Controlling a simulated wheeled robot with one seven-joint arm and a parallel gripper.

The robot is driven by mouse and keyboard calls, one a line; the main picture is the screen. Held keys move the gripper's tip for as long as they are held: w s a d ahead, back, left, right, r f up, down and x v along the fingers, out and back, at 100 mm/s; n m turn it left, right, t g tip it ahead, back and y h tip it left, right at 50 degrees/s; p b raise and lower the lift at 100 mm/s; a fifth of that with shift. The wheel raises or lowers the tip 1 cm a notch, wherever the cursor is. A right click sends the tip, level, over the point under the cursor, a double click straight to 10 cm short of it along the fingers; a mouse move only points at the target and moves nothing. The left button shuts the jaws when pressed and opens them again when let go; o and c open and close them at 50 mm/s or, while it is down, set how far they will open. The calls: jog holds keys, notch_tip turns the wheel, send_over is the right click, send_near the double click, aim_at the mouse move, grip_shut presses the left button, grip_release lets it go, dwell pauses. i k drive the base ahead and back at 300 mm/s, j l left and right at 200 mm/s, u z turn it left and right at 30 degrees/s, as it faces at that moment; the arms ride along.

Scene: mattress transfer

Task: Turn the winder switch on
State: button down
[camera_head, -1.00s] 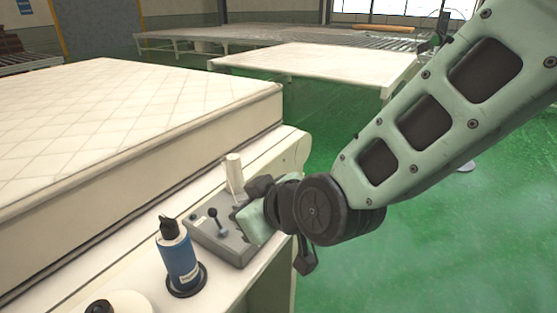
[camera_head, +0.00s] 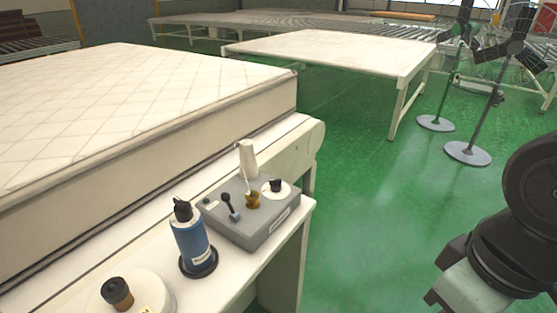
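A grey control box (camera_head: 264,226) sits on the white ledge beside the mattress. On its top are a small black lever (camera_head: 229,206), a brass-coloured knob (camera_head: 252,200) and a black knob on a white disc (camera_head: 276,186). I cannot read which of these is the winder switch, nor its setting. My gripper (camera_head: 462,292) is at the lower right, well apart from the box and over the green floor. It is partly cut off by the frame's bottom edge, and its fingers are not clear.
A blue cylinder (camera_head: 190,240) with a black top stands left of the box. A brown knob on a white round base (camera_head: 118,294) is nearer. A quilted mattress (camera_head: 130,110) lies at left. A white table (camera_head: 335,50) and standing fans (camera_head: 468,152) are behind. Green floor is open between.

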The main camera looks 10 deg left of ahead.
aim_at(276, 185)
jog(key=l+u, duration=0.15)
jog(key=u, duration=0.2)
jog(key=i+l+u, duration=0.1)
jog(key=u, duration=0.25)
jog(key=l+u, duration=0.2)
jog(key=u, duration=0.15)
